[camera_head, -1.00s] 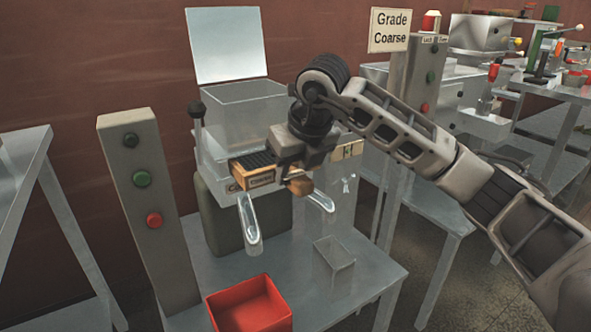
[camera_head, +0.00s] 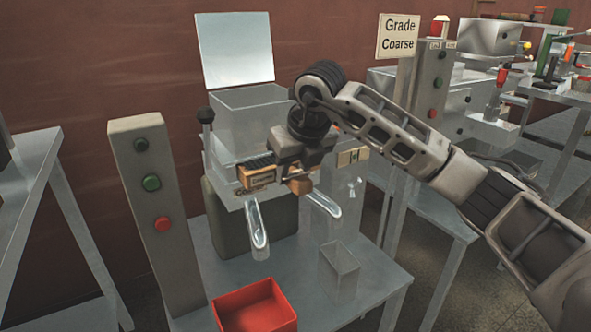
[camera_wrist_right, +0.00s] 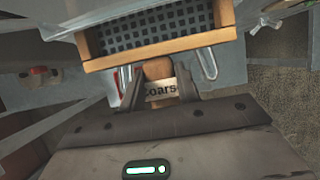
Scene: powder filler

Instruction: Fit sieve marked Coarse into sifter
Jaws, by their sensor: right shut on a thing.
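The sieve is a wood-framed screen with a dark mesh. Its wooden frame (camera_wrist_right: 160,52) shows in the right wrist view, and its front edge (camera_head: 262,184) in the head view. My right gripper (camera_wrist_right: 158,92) is shut on the sieve's wooden handle, where a label reading "Coarse" partly shows. In the head view my right gripper (camera_head: 298,172) is at the front of the sifter (camera_head: 226,172), a metal housing with a clear hopper and raised lid. The sieve is at the sifter's front; how far it is inside is hidden. My left gripper is not in view.
Two metal chutes (camera_head: 256,226) stick out below the sieve. A red bin (camera_head: 254,306) and a clear container (camera_head: 339,268) stand on the table below. A grey button post (camera_head: 152,200) stands left. A "Grade Coarse" sign (camera_head: 398,38) stands right.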

